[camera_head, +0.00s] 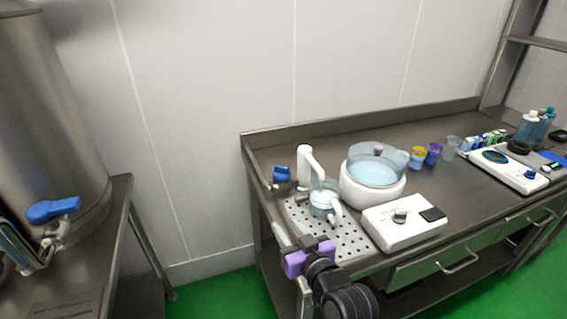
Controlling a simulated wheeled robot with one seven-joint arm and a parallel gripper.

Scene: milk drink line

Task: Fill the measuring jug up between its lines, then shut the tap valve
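The clear measuring jug (324,200) stands on a perforated drip tray (350,243) below a white curved spout (304,160). Its white handle (337,214) faces the front. Something pale bluish shows in the jug, but its lines and level are too small to read. A blue tap valve handle (282,172) sits at the left of the spout, by the counter's left end. Whether liquid runs is not clear. My gripper (292,243), with purple parts, is at the tray's front left edge, apart from the jug and the valve. Its finger opening is unclear.
A round white machine with a clear bowl (374,195) stands right of the jug, with a white control box (404,222) in front. Several cups (417,158) stand farther right. A steel tank (50,110) with another blue-handled tap (52,209) is at left. A floor gap separates the tables.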

